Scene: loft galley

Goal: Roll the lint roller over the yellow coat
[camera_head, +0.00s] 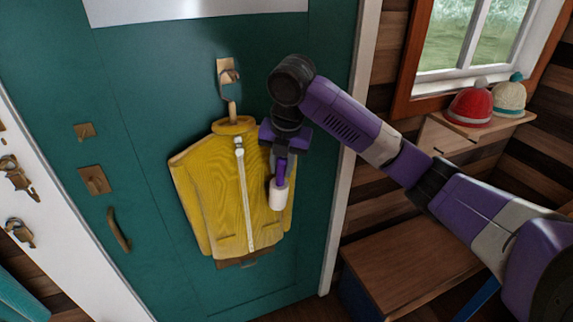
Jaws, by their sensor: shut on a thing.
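The yellow coat (220,195) hangs on a hanger from a hook (228,74) on the green door. It has a pale zip strip down its front. My gripper (279,158) is at the coat's upper right side, pointing down. It is shut on the lint roller, whose white roll (278,195) shows below it, in front of the coat's right side. I cannot tell whether the roll touches the cloth. The lint roller's handle is mostly hidden by my gripper.
The green door (140,200) has a handle (118,230) and a lock plate at left. A wooden bench (415,260) stands at lower right. A red hat (470,107) and a cream hat (509,97) sit on a shelf under the window.

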